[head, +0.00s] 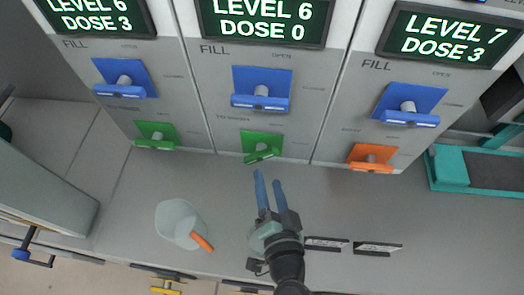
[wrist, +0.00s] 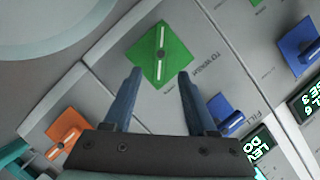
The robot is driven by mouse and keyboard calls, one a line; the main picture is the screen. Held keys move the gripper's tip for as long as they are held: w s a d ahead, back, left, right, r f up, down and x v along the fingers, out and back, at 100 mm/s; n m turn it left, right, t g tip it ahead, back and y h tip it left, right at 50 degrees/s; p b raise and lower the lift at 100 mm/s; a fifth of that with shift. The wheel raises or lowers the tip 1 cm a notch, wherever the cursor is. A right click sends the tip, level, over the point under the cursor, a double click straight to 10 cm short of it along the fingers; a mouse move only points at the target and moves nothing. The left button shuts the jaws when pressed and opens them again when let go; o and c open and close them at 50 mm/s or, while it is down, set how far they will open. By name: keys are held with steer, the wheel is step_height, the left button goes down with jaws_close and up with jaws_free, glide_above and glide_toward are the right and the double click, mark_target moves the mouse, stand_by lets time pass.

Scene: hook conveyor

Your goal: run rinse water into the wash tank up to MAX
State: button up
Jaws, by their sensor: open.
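Three grey panels each carry a lit display, a blue FILL handle and a lower handle. The middle display (head: 265,20) reads LEVEL 6 DOSE 0. Its blue FILL handle (head: 262,90) sits level; its green handle (head: 261,148), with a partly legible "TO" label, is tilted. My gripper (head: 267,180) is open and empty, just in front of that green handle. In the wrist view a green handle (wrist: 161,54) lies beyond and between my open fingertips (wrist: 160,72), apart from them. I cannot tell which panel is the wash tank's; no tank water or MAX mark is visible.
The left display (head: 95,17) reads LEVEL 6 DOSE 3; the right (head: 450,38) reads LEVEL 7 DOSE 3. The right panel's lower handle (head: 370,160) is orange. A pale jug (head: 178,222) with an orange handle stands left of my gripper. A teal-framed tray (head: 449,168) is at right.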

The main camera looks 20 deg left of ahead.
mark_target(263, 158)
steer(key=p+x, duration=0.1)
steer(key=x, duration=0.8)
steer(key=shift+w+a, duration=0.1)
jaws_close()
